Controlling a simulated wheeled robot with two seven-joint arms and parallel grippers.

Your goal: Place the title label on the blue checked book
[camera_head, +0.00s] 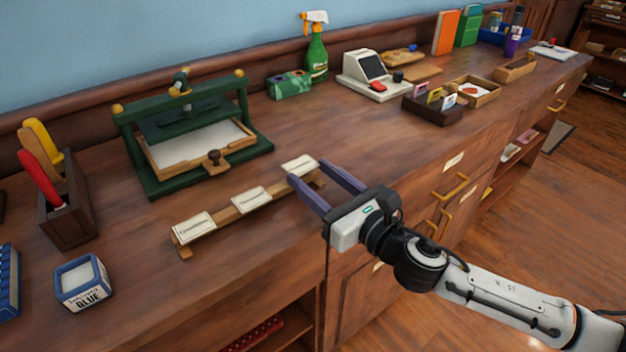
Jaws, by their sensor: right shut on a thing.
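My right gripper (307,169) reaches over the counter from the right, its two purple fingers closed on the rightmost cream title label (299,164). That label is at the right end of a low wooden rack (226,215). I cannot tell whether it still touches the rack. Two more cream labels, one in the middle (251,199) and one on the left (194,227), rest on the rack; their text is too small to read. A blue patterned object (8,283), perhaps the blue checked book, is cut off by the left edge. My left gripper is out of view.
A glue pot (83,282) stands at front left, below a wooden holder (66,218) with red and yellow handles. A green press (187,125) stands behind the rack. A card reader (372,76), spray bottle (316,50) and small trays (474,91) are farther back.

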